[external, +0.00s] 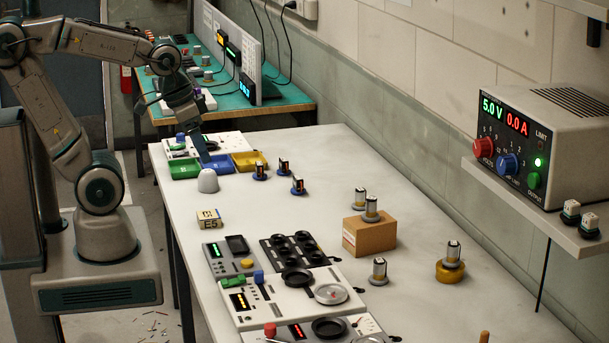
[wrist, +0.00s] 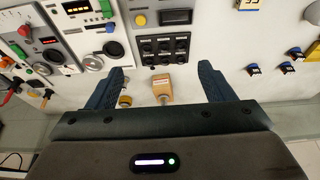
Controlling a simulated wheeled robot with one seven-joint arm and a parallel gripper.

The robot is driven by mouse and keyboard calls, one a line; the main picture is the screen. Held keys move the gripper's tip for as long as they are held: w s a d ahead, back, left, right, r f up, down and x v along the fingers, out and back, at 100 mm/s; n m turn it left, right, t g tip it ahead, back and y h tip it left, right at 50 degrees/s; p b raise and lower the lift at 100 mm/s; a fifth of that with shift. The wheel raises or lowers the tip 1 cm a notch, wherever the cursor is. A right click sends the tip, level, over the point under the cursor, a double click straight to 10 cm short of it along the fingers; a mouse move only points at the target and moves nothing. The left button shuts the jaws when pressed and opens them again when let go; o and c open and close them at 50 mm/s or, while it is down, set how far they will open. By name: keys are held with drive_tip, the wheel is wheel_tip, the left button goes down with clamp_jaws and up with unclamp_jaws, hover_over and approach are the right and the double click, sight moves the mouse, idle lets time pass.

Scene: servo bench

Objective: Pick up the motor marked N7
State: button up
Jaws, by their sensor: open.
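Several motors stand on the white bench; no N7 mark is readable on any. Dark motors with blue bases stand at the back: one (external: 259,171), another (external: 283,168) and a third (external: 297,185). Silver motors stand nearer: one on a cardboard box (external: 371,209), one beside or behind it (external: 361,197), one on the bench (external: 379,270) and one on a yellow round base (external: 452,253). Two more (external: 571,211) sit on the right shelf. My gripper (external: 203,152) is above the far-left bench, near the blue bin, apart from the motors. Its fingers (wrist: 160,73) are spread and empty in the wrist view.
The cardboard box (external: 369,239) stands mid-bench. Control panels (external: 270,300) fill the near left. Yellow and blue bins (external: 248,161), a white dome (external: 208,181) and a marked block (external: 209,219) lie behind. A power supply (external: 545,145) sits on the shelf.

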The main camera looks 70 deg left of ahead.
drive_tip(key=c, duration=0.4)
drive_tip(key=shift+c, duration=0.2)
drive_tip(key=shift+w, duration=0.1)
drive_tip(key=n+h+b, duration=0.5)
drive_tip(key=n+h, duration=0.6)
drive_tip(key=n, duration=1.1)
approach(377, 259)
drive_tip(key=d+f, duration=0.1)
drive_tip(key=w+d+f+p, duration=0.1)
drive_tip(key=shift+f+t, duration=0.3)
drive_tip(key=shift+t, duration=0.1)
drive_tip(key=x, duration=0.1)
drive_tip(key=p+x, duration=0.2)
drive_tip(key=x, duration=0.1)
drive_tip(key=shift+s+d+r, duration=0.2)
drive_tip(key=shift+d+r, duration=0.05)
drive_tip(key=shift+d, duration=0.1)
drive_tip(key=shift+w+d+f, duration=0.2)
drive_tip(key=shift+d+f, duration=0.1)
drive_tip(key=shift+d, duration=0.05)
